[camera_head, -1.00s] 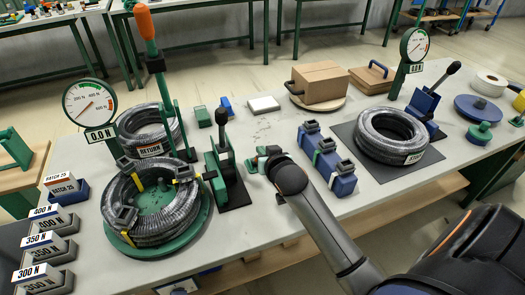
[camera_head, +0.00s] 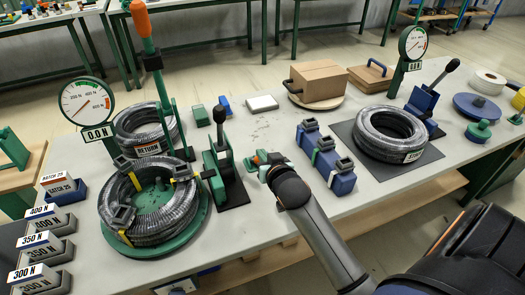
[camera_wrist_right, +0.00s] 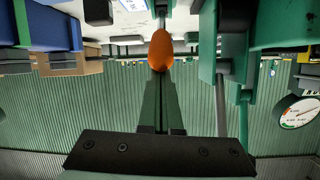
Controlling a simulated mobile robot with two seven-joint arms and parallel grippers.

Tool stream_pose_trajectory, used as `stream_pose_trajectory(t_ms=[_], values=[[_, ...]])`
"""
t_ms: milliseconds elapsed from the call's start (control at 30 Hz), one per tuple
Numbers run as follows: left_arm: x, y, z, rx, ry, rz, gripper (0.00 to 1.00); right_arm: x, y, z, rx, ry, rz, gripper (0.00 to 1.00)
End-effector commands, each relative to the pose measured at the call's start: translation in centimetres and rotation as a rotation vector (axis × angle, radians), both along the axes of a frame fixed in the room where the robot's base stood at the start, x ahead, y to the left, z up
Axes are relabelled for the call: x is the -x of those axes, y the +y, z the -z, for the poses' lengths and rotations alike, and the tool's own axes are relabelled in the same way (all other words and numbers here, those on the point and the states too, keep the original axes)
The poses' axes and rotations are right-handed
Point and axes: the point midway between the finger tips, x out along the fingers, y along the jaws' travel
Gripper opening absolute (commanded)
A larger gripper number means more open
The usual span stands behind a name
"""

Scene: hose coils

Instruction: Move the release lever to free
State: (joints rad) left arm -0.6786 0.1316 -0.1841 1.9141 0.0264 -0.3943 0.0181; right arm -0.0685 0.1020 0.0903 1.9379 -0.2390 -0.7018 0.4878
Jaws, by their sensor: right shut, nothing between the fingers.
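A short upright lever with a black grip (camera_head: 220,115) stands in a green bracket (camera_head: 213,175) on a black base plate, right of the left hose coil (camera_head: 150,220). No label marks either as the release lever. My right gripper (camera_head: 257,160) is shut and empty, low over the table, right of the short lever and apart from it. My left gripper is out of view.
Blue clamp blocks (camera_head: 326,160) stand right of my right gripper. A second coil (camera_head: 390,135) and a blue lever unit (camera_head: 424,104) are farther right. The left dial (camera_head: 87,103) reads 0.0 N. A cardboard box (camera_head: 320,84) sits behind.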

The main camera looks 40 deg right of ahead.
Motion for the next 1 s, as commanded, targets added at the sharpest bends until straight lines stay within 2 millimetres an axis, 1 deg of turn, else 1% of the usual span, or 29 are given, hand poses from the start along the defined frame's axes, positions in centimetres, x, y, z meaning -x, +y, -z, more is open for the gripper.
stream_pose_trajectory(t_ms=[33,267,333,467,600,633,667,900,1000], values=[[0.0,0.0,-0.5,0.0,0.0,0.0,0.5,0.2,0.1,0.1,-0.005,0.013,0.0,0.0],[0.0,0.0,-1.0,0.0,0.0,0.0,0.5,0.0,0.0,-0.6,-0.001,0.005,0.0,0.0],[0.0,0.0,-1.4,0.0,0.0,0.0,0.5,-0.2,-0.1,-1.1,-0.001,0.004,0.0,0.0],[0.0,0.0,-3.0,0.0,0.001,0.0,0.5,-0.8,-0.4,-2.4,-0.002,0.006,-0.001,0.0],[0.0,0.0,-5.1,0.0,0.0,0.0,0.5,-1.6,-0.8,-4.0,-0.004,0.012,-0.002,0.0],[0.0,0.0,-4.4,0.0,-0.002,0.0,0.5,-0.8,-0.5,-3.4,-0.006,0.014,-0.002,0.0],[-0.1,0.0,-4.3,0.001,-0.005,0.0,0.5,-0.2,-0.4,-3.4,-0.006,0.014,-0.002,0.0],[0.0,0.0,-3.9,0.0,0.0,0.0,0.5,3.8,0.8,-5.1,-0.005,0.011,-0.001,0.0],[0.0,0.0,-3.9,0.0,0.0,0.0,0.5,5.2,1.2,-5.8,-0.005,0.011,-0.001,0.0]])
